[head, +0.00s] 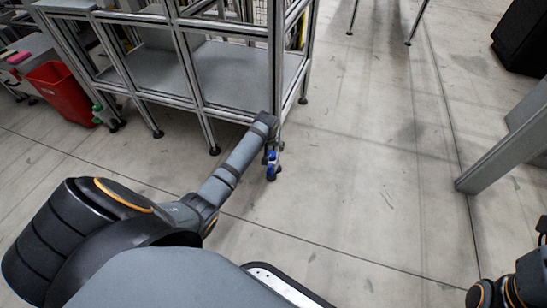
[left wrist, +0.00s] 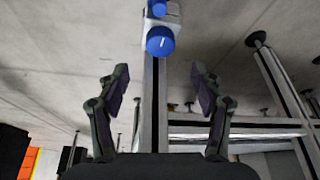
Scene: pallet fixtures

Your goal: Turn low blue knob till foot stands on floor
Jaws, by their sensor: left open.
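Two blue knobs sit on a pale bracket at the foot end of a metal frame post. In the left wrist view, which looks turned over with the floor at the top, a large round blue knob (left wrist: 160,41) faces me and a smaller blue part (left wrist: 166,9) is cut by the top edge. In the head view the blue knobs (head: 271,171) show small, close to the floor. My left gripper (left wrist: 160,75) is open, its fingers on either side of the post, short of the large knob and apart from it. The foot under the knobs is not clearly seen.
The metal frame rack (head: 240,75) stands on several black feet. A red bin (head: 60,90) is at the left. A grey slanted beam (head: 505,155) stands on the right. The floor (head: 365,150) right of the post is clear. Part of my right arm shows bottom right.

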